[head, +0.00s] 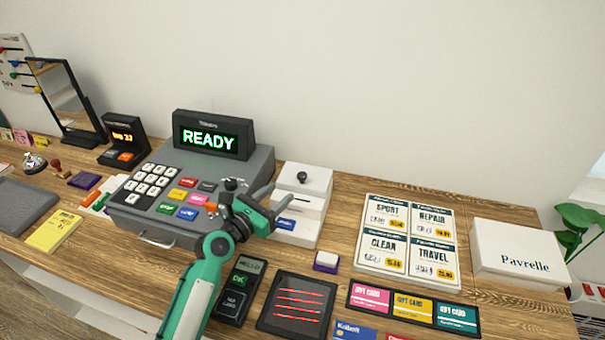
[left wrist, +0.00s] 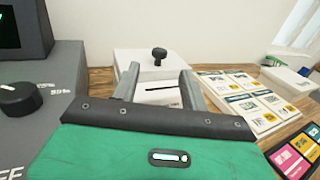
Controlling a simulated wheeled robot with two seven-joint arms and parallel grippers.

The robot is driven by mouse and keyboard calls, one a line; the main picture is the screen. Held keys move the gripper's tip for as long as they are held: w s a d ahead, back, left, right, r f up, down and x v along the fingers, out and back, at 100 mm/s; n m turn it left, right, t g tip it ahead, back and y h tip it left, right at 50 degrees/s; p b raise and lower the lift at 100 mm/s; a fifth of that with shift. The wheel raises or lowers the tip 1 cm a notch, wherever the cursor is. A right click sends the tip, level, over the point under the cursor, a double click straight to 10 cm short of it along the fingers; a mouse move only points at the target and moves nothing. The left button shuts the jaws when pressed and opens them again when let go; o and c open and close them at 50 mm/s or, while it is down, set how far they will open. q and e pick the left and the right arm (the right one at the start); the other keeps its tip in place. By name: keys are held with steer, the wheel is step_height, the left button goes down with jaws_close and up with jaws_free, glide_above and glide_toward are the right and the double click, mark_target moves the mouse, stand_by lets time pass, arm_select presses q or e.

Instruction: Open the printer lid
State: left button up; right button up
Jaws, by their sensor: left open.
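The white printer (head: 298,222) stands just right of the grey cash register. Its lid (head: 304,178) has a small black knob (head: 302,176) on top and looks closed. In the left wrist view the printer (left wrist: 150,68) is straight ahead, with the knob (left wrist: 159,55) upright on it and a dark slot below. My left gripper (head: 268,200) is open and empty, in front of the printer at its left side. In the left wrist view its two grey fingers (left wrist: 158,82) are spread, with the printer's front between them and the knob beyond. My right gripper is not in view.
The grey cash register (head: 190,190) with a READY display is close on the left. A card terminal (head: 238,290) and a dark pad (head: 297,303) lie in front.

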mark_target(299, 177)
arm_select(q)
steer(key=p+x, duration=0.1)
steer(key=x, duration=0.9)
steer(key=shift+w+d+f, duration=0.1)
steer(key=shift+w+d, duration=0.05)
steer(key=shift+w, duration=0.05)
jaws_close()
